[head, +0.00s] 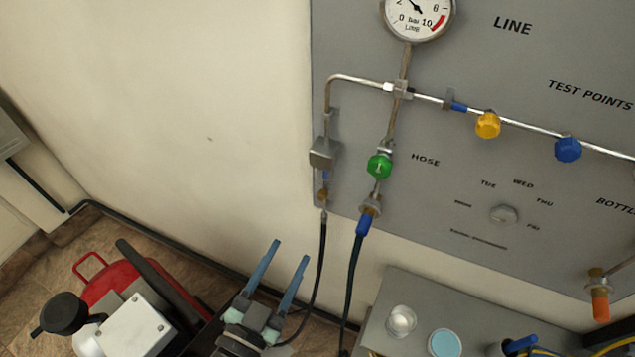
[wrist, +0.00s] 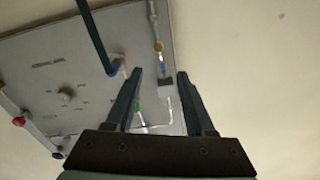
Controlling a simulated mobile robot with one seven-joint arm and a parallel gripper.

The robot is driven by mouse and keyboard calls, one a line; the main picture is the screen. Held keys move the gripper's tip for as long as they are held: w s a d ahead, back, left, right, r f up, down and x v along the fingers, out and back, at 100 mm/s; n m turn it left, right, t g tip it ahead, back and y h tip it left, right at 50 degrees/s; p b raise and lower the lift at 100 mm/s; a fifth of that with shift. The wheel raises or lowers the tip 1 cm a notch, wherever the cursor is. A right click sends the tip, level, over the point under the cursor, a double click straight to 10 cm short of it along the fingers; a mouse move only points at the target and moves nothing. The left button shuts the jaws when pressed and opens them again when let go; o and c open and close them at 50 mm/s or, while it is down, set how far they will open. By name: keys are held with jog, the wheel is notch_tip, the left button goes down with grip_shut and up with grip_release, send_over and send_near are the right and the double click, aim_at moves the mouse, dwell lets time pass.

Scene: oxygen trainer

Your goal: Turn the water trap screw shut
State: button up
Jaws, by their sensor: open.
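A small grey box-shaped fitting (head: 322,152), which looks like the water trap, sits at the panel's left edge under a bent metal pipe. Below it are a short blue piece and a brass fitting (head: 323,192) with a black hose hanging from it. I cannot tell which part is the screw. In the wrist view the grey box (wrist: 165,81) and brass fitting (wrist: 158,47) appear between the finger lines, beyond the tips. My gripper (head: 291,250) is open and empty, pointing up, below the fitting in the head view and apart from it. Its fingers also show in the wrist view (wrist: 160,72).
A green knob (head: 379,166) and a blue hose connector (head: 363,224) are just right of the fitting. Yellow (head: 487,125) and blue (head: 568,150) knobs sit along the pipe. A grey bench (head: 380,310) stands at lower right. Bare wall lies left of the panel.

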aim_at(320, 199)
jog(key=x, duration=0.8)
jog(key=p+x, duration=0.1)
jog(key=x, duration=0.3)
jog(key=shift+w+d+f, duration=0.25)
jog(key=shift+w+f, duration=0.05)
jog(key=shift+w, duration=0.05)
grip_shut()
